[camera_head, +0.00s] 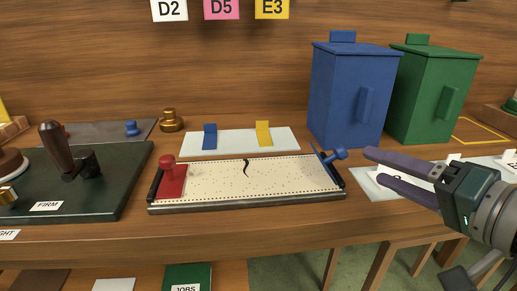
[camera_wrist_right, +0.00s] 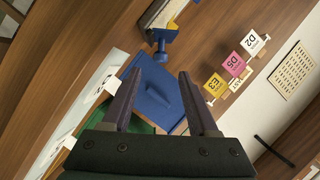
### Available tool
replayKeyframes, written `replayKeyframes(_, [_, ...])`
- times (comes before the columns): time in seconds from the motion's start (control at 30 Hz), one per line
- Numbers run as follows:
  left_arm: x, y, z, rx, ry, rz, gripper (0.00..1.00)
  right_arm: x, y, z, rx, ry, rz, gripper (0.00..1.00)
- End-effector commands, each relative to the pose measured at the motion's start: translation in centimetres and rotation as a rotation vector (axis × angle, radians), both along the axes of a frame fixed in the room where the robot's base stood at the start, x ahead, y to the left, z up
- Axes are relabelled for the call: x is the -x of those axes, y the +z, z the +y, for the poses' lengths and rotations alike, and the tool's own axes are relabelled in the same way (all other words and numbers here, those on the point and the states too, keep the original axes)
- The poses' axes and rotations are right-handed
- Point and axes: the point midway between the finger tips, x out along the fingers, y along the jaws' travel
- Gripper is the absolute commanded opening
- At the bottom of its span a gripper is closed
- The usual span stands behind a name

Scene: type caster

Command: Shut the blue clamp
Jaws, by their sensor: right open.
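The blue clamp (camera_head: 328,164) is at the right end of the long pale board (camera_head: 215,184). Its blue plate stands tilted up, with its knob (camera_head: 340,154) on the right side. The clamp also shows in the right wrist view (camera_wrist_right: 160,38), beyond the fingertips. My right gripper (camera_head: 373,166) is open and empty, just right of the blue knob and apart from it. Its two fingers point left toward the clamp and also show in the right wrist view (camera_wrist_right: 160,74). My left gripper is not in view.
A red clamp (camera_head: 172,180) lies down on the board's left end. A dark curl (camera_head: 246,167) lies mid-board. Blue (camera_head: 345,95) and green (camera_head: 432,100) bins stand behind right. A pale plate (camera_head: 238,140) with blue and yellow pieces lies behind. A dark press base (camera_head: 100,195) is left.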

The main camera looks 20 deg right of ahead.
Motion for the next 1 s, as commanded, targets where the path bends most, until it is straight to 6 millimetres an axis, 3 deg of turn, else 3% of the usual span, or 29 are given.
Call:
replayKeyframes(0.6, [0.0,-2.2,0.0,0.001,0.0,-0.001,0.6,-8.5,-1.9,0.9,0.002,0.002,0.0,0.6])
replayKeyframes(1.0, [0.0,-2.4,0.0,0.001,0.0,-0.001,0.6,-9.3,-2.0,0.9,0.002,0.002,0.003,0.6])
